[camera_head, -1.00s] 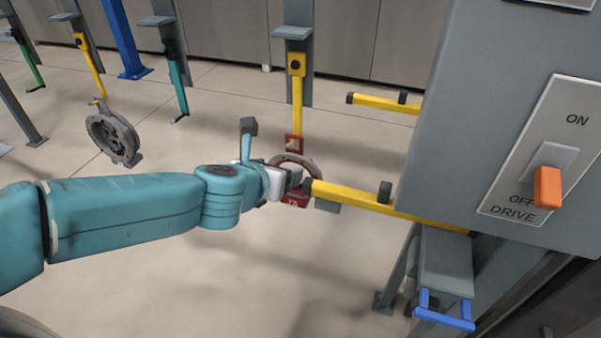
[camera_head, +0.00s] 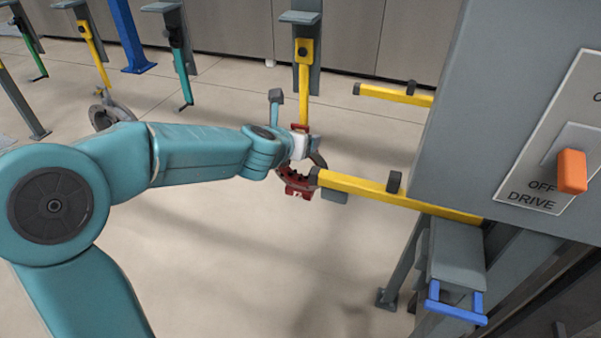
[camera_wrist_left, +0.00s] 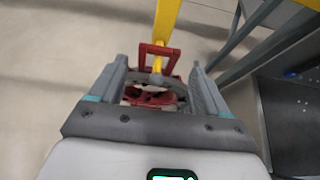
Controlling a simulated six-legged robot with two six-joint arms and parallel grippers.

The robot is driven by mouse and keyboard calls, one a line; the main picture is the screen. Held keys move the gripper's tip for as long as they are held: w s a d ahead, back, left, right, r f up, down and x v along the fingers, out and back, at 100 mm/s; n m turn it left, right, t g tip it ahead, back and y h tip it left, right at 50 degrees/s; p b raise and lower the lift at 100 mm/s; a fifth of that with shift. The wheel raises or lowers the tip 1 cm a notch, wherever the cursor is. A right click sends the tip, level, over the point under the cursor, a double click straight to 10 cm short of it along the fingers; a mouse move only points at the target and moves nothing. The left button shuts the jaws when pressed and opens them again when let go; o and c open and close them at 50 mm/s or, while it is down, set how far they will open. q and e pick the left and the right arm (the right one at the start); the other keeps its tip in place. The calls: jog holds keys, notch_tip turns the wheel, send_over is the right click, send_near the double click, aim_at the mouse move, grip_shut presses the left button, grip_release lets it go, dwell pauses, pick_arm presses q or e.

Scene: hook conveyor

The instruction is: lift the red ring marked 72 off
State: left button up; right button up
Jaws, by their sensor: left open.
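The ring (camera_head: 295,180) hangs low at the end of the yellow hanging bar near the middle of the head view. Its visible front part is red, with a red tag below whose number I cannot read now. My left gripper (camera_head: 303,164) is at the ring, and the wrist hides part of it. In the left wrist view the ring's red part (camera_wrist_left: 150,96) lies between the two spread fingers of the left gripper (camera_wrist_left: 158,88). A red rectangular loop (camera_wrist_left: 160,55) stands just beyond the fingertips. My right gripper is not in view.
A yellow arm (camera_head: 360,188) with a dark upright stop reaches from the right towards the ring. A grey cabinet with an orange drive switch (camera_head: 572,171) fills the right. Other hangers stand at the left, one with a grey ring (camera_head: 117,112). The floor in front is clear.

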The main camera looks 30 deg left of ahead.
pick_arm(q)
jog(key=x, duration=0.3)
jog(key=shift+a+r, duration=0.1)
jog(key=shift+a, duration=0.2)
jog(key=shift+w, duration=0.35)
jog(key=shift+c, duration=0.3)
grip_shut()
